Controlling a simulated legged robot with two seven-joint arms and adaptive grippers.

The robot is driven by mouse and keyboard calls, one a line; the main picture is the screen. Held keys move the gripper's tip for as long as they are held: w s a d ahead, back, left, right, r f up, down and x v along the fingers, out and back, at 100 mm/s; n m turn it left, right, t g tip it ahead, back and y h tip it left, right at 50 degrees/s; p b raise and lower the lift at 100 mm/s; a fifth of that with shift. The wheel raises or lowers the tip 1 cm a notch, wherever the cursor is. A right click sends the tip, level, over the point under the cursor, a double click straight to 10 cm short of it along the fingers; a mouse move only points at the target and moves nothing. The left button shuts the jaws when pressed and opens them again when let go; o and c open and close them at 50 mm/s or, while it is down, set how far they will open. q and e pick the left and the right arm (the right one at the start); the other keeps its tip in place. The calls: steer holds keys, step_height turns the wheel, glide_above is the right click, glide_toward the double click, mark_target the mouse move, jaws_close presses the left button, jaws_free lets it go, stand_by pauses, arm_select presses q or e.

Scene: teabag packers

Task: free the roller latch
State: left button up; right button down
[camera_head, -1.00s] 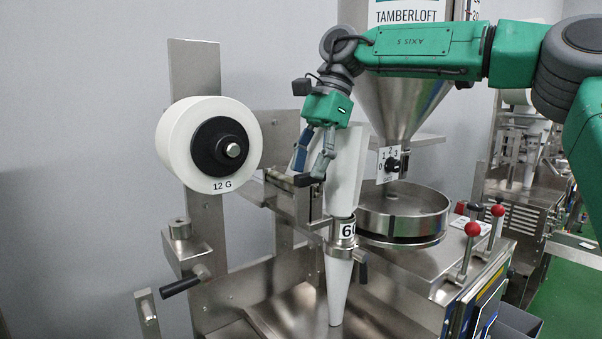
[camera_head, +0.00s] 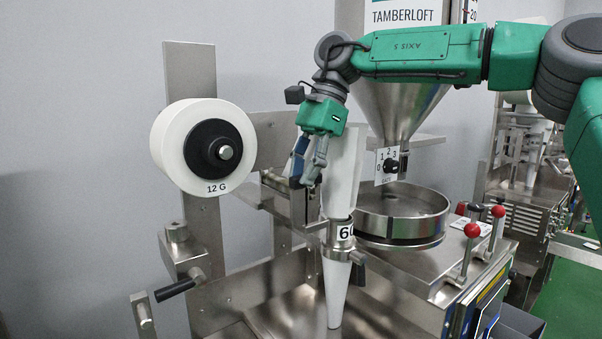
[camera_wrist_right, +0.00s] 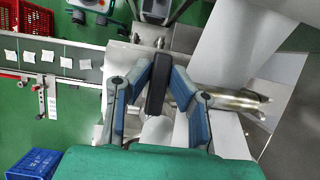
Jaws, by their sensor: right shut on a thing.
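In the head view the fingers mostly hide that handle. A shiny metal roller (camera_wrist_right: 232,99) lies just right of the fingers in the wrist view. My left gripper is not in view.
The white forming tube (camera_head: 343,180) stands close right of the gripper. A white film reel (camera_head: 203,148) is at the left. A steel hopper (camera_head: 398,108) and round pan (camera_head: 402,210) stand behind. Red-knobbed levers (camera_head: 472,231) are at the right.

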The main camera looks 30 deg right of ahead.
steer(key=m, duration=0.1)
steer(key=m+t, duration=0.1)
steer(key=m, duration=0.1)
steer(key=m+t, duration=0.1)
steer(key=shift+s+d+m+p, duration=0.2)
steer(key=shift+s+m+p, duration=0.1)
steer(key=shift+m+p, duration=0.1)
steer(key=m+h, duration=0.1)
steer(key=m, duration=0.2)
steer(key=s+m+t+h+p, duration=0.1)
steer(key=m, duration=0.2)
steer(key=a+m+t, duration=0.1)
steer(key=m, duration=0.2)
steer(key=shift+s+f+h+p, duration=0.15)
steer(key=shift+f+h+p, duration=0.15)
steer(key=shift+h, duration=0.1)
steer(key=shift+s+a+f+m+t+h, duration=0.15)
steer(key=shift+m+h, duration=0.1)
steer(key=shift+m, duration=0.4)
steer(key=shift+w+a+r+m+t+h, duration=0.1)
steer(key=shift+m+h, duration=0.1)
steer(key=shift+m, duration=0.5)
steer(key=shift+s+a+f+m+t+h, duration=0.15)
steer(key=shift+m+h, duration=0.1)
steer(key=shift+m, duration=0.4)
steer(key=shift+r, duration=0.1)
steer(key=c, duration=1.5)
jaws_free()
steer(key=shift+d, duration=0.1)
steer(key=shift+r, duration=0.15)
